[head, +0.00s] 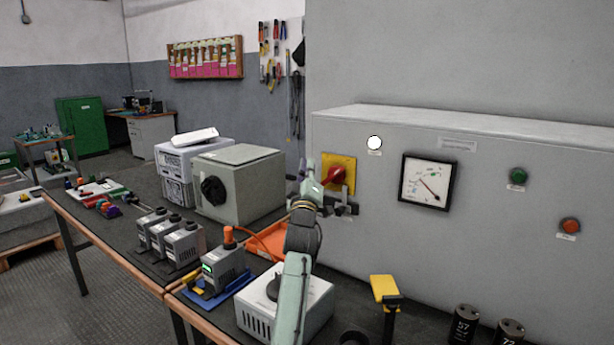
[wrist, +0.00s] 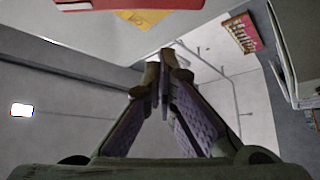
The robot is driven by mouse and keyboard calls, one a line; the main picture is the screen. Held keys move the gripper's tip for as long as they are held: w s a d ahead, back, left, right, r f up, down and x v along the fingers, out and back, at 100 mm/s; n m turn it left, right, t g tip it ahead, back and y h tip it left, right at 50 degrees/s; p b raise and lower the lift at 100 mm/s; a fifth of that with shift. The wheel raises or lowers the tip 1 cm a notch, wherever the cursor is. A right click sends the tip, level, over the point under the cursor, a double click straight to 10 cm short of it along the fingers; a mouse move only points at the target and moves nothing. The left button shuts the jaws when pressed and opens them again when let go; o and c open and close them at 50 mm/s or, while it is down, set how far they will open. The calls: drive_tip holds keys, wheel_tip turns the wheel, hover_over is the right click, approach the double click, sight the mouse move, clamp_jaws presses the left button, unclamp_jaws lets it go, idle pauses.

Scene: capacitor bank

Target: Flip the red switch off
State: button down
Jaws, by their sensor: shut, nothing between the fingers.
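The red switch (head: 334,175) sits on a yellow plate (head: 349,163) on the front of the grey cabinet, its handle slanting in the head view. In the wrist view, the red switch (wrist: 130,4) shows at the top edge, with part of the yellow plate (wrist: 146,18) beside it. My gripper (head: 347,208) is just below the switch in the head view, partly hidden by my arm. In the wrist view, my gripper (wrist: 160,75) is shut and empty, its fingertips together. A gap shows between the fingertips and the red handle there.
The grey cabinet (head: 480,240) also carries a dial gauge (head: 428,181), a white lamp (head: 374,143), a green button (head: 518,176) and an orange-red button (head: 570,225). The bench below holds a grey box (head: 250,180), a white device (head: 315,300) and a yellow-topped tool (head: 385,289).

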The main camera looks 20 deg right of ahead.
sight(334, 176)
drive_tip(key=f, duration=0.1)
drive_tip(key=s+d+f+b, duration=0.1)
drive_tip(key=s+f, duration=0.1)
drive_tip(key=shift+s+d, duration=0.1)
drive_tip(key=shift+d, duration=0.2)
